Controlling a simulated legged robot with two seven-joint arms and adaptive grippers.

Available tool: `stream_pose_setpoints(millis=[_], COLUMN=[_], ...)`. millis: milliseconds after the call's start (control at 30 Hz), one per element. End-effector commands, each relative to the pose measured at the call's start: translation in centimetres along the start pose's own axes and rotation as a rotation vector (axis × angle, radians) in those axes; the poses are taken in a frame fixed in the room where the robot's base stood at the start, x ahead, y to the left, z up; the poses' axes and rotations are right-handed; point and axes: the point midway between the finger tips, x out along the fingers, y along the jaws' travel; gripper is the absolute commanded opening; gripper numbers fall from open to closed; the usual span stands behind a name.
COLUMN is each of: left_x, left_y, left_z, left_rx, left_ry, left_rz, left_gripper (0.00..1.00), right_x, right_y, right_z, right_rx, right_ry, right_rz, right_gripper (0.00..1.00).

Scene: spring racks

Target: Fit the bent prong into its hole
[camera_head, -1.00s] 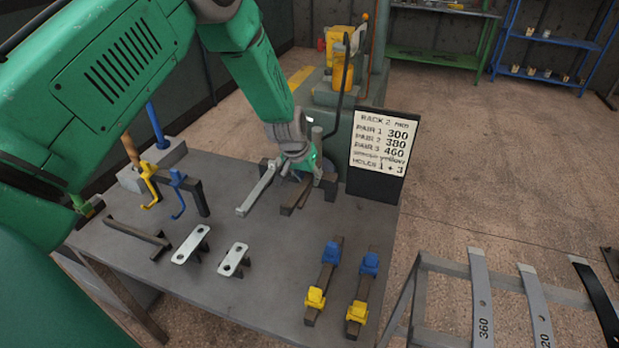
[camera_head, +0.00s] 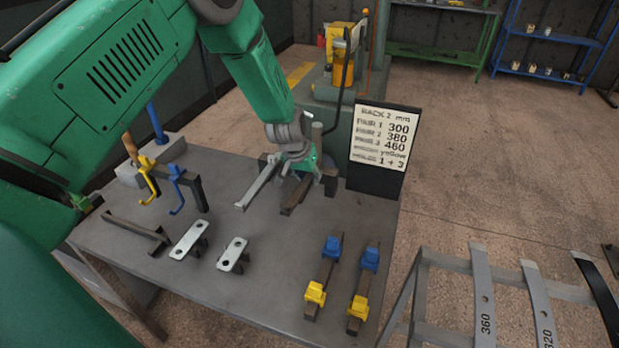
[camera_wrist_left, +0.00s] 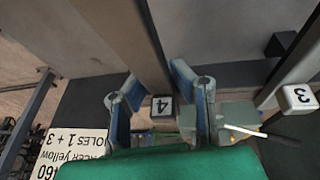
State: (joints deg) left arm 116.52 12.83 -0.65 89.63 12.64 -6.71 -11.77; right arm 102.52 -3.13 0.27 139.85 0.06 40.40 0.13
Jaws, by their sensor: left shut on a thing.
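My left gripper (camera_head: 303,170) is at the back of the grey table, near the sign board. In the left wrist view its blue-padded fingers (camera_wrist_left: 158,92) are closed on a dark bar (camera_wrist_left: 139,42) with a tag marked 4. That bar (camera_head: 293,197) shows below the gripper in the head view. A lighter grey bar (camera_head: 257,187) lies just left of it. I cannot make out a bent prong or its hole at the gripper. Two pale plates with dark holes, a left plate (camera_head: 190,239) and a right plate (camera_head: 232,254), stand on the table. My right gripper is not in view.
Yellow (camera_head: 148,181) and blue hooks (camera_head: 176,190) hang from a stand at the left. Two bars with blue and yellow clamps (camera_head: 364,285) lie at the front right. The sign board (camera_head: 382,140) stands at the back right.

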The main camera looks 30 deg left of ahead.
Motion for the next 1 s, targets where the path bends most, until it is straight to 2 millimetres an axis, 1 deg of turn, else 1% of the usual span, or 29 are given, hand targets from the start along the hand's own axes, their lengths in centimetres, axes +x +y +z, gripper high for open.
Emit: stream_pose_setpoints(millis=[67, 100, 133, 167, 433, 567, 667, 900, 1000], left_x=[0.1, 0.1, 0.1, 0.1, 0.2, -0.6, -2.1, -7.3, -9.1], left_y=[0.0, 0.0, 0.0, 0.0, -0.1, 0.0, 0.0, 0.0, 0.0], left_z=[-0.1, -0.1, -0.1, -0.1, 0.1, 0.0, -0.1, -0.1, -0.1], left_rx=[0.0, 0.0, 0.0, 0.0, -0.001, 0.0, 0.0, 0.0, 0.0], left_ry=[0.003, 0.003, 0.003, 0.003, -0.003, 0.0, 0.002, 0.003, 0.002], left_rz=[0.0, 0.0, 0.0, 0.0, 0.0, 0.0, 0.001, 0.001, 0.001], left_gripper=[0.0, 0.31, 0.41, 0.44, 0.44, 0.44, 0.44, 0.44, 0.44], right_x=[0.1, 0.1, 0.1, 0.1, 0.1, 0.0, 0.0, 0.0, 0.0], right_y=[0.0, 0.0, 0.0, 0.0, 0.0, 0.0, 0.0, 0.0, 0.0], right_z=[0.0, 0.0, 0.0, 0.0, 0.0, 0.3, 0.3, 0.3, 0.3], right_rx=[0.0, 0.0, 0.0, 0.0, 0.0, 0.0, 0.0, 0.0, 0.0], right_ry=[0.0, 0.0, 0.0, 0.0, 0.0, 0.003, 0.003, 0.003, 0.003], right_rz=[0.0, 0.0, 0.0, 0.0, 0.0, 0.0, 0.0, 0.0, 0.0], right_gripper=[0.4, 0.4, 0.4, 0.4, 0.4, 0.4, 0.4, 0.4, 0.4])
